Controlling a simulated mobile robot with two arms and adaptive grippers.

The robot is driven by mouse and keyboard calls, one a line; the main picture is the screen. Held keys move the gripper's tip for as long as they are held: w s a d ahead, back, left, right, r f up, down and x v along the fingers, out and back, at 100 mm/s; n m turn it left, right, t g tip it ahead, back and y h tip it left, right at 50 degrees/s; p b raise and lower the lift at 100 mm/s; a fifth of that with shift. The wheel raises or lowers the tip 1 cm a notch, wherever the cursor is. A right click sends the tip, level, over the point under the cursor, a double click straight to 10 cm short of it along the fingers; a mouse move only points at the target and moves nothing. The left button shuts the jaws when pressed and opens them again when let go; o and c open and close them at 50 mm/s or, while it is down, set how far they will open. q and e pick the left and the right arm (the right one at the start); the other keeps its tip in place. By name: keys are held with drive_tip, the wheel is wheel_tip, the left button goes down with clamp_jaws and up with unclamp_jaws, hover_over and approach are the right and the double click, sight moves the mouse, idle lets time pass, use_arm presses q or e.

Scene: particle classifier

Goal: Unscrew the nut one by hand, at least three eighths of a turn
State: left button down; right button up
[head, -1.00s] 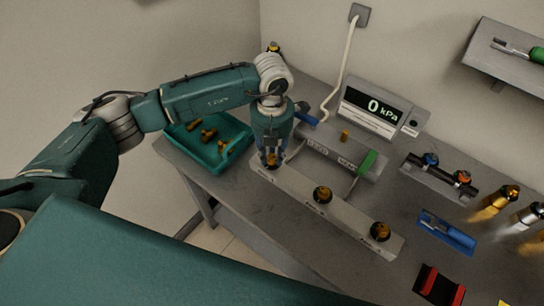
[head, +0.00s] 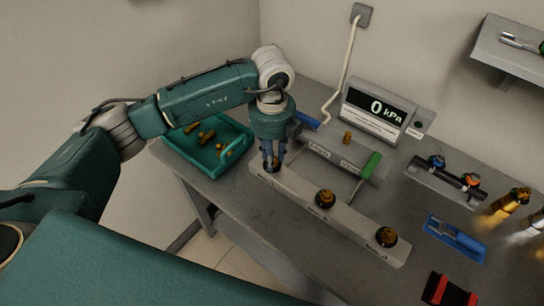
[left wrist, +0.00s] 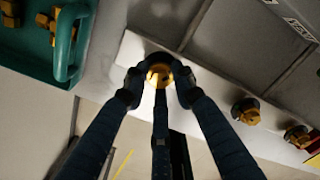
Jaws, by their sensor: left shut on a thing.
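A pale rail (head: 345,226) on the bench carries three dark round mounts topped with brass nuts. My left gripper (head: 272,162) points down at the left-end mount, fingers closed around its brass nut (left wrist: 158,74). In the head view the fingers mostly hide this nut. In the left wrist view the three fingertips (left wrist: 157,88) surround it, and its brass face shows between them. The middle nut (head: 326,197) and the right-end nut (head: 386,236) stand free on the rail. My right gripper is not in view.
A teal tray (head: 243,149) with several brass fittings lies left of my gripper. Behind the rail is a grey manifold (head: 325,150) with blue and green handles and a gauge (head: 374,112) reading 0 kPa. A blue tool (head: 455,238) lies at right.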

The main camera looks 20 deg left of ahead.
use_arm(q)
drive_tip(key=shift+s+f+n, duration=0.2)
drive_tip(key=shift+f+n, duration=0.15)
drive_tip(key=shift+n, duration=0.75)
drive_tip(key=c, duration=1.4)
unclamp_jaws()
drive_tip(key=shift+w+r, duration=0.1)
drive_tip(key=shift+w, duration=0.05)
drive_tip(key=shift+r, duration=0.2)
wheel_tip(320, 180, up, 12)
drive_tip(key=shift+f, duration=0.2)
